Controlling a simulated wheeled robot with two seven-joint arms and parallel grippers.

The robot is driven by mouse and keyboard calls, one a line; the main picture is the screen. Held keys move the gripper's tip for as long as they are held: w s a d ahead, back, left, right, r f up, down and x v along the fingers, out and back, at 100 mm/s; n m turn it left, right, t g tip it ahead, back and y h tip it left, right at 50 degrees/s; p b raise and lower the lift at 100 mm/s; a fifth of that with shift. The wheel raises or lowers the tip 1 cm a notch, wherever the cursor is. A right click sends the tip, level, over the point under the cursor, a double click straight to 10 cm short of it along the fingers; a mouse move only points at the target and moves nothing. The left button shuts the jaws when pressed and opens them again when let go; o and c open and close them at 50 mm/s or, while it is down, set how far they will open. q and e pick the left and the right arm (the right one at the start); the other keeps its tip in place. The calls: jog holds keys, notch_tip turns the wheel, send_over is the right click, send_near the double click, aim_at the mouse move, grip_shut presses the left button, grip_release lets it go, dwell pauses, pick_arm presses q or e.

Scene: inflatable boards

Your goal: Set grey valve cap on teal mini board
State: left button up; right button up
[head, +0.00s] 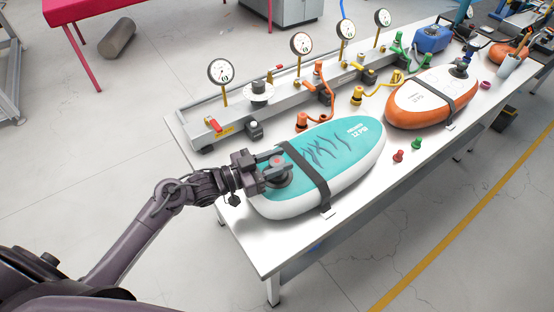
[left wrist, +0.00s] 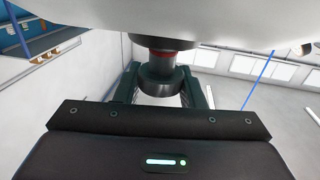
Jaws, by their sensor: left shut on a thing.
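The teal mini board (head: 338,148), teal on top with white sides, lies on the white table under a dark strap. My left gripper (head: 276,168) is over its near-left end, shut on the grey valve cap (head: 280,174). In the left wrist view, the cap (left wrist: 161,88) shows as a grey round piece between the two fingers (left wrist: 163,92). A dark fitting with a red ring lies between it and the white surface (left wrist: 200,18) at the top. I cannot tell whether the cap is fully seated. My right gripper is not in view.
An orange and white board (head: 433,97) lies strapped farther right. A grey rail (head: 285,100) with gauges, valves and coloured hose fittings runs along the back of the table (head: 262,240). Red (head: 398,155) and green (head: 417,144) caps stand near the front edge. The table's near-left corner is clear.

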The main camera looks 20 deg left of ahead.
pick_arm(q)
jog(key=shift+f+b, duration=0.5)
jog(key=shift+f, duration=0.3)
jog(key=o, duration=1)
jog(key=shift+o, duration=0.2)
jog(key=b+v, duration=0.1)
jog(key=v, duration=0.6)
jog(key=shift+f+b, duration=0.1)
jog(key=shift+b, duration=0.2)
jog(key=shift+s+a, duration=0.3)
